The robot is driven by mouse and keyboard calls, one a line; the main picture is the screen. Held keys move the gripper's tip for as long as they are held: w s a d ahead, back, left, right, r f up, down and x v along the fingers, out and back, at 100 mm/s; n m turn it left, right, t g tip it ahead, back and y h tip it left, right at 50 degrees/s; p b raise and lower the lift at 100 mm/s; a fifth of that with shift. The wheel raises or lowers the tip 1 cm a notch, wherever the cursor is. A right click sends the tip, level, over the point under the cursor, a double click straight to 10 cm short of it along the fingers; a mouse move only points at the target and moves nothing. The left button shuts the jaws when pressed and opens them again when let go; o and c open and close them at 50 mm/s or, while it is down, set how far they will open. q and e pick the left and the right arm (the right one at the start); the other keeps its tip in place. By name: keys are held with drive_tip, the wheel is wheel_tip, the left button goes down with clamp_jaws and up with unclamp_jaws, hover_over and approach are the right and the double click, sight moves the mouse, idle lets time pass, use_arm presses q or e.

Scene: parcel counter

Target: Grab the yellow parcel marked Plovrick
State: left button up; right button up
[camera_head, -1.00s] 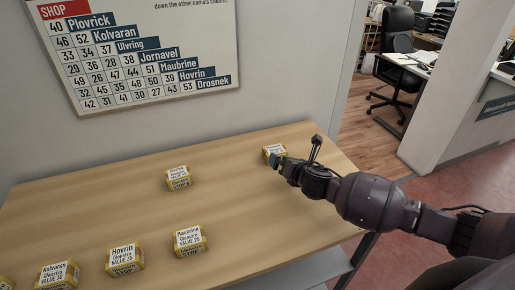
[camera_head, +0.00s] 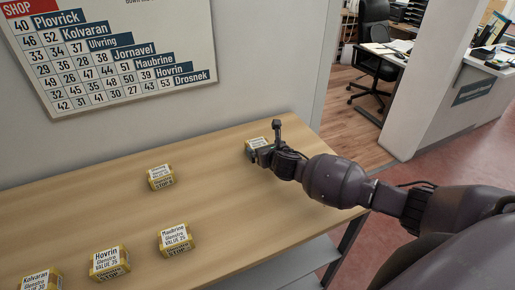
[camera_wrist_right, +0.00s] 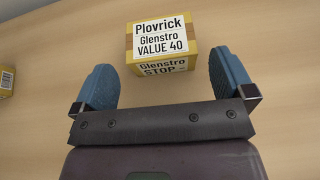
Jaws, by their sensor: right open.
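The yellow parcel marked Plovrick (camera_wrist_right: 162,48) stands on the table in the right wrist view, its label reading Plovrick, Glenstro, VALUE 40. My right gripper (camera_wrist_right: 164,85) is open, its two blue fingertips pointing at the parcel. The parcel's near end lies between or just ahead of the fingertips, with no clear contact. In the head view the same parcel (camera_head: 255,143) sits at the table's far right, partly hidden by my right gripper (camera_head: 262,155). My left gripper is not in view.
Other yellow parcels stand on the table (camera_head: 100,190): Maubrine (camera_head: 175,238), Hovrin (camera_head: 109,262), Kolvaran (camera_head: 42,280) and one with an unreadable label (camera_head: 160,176). A price chart (camera_head: 125,55) hangs on the wall behind. The table between the parcels is clear.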

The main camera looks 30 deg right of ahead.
sight(258, 142)
drive_tip(key=shift+r+x, duration=0.15)
drive_tip(key=shift+x, duration=1.15)
drive_tip(key=shift+r+x, duration=0.1)
drive_tip(key=shift+x, duration=1.2)
drive_tip(key=shift+w, duration=0.1)
drive_tip(key=c, duration=0.8)
drive_tip(key=shift+r, duration=0.1)
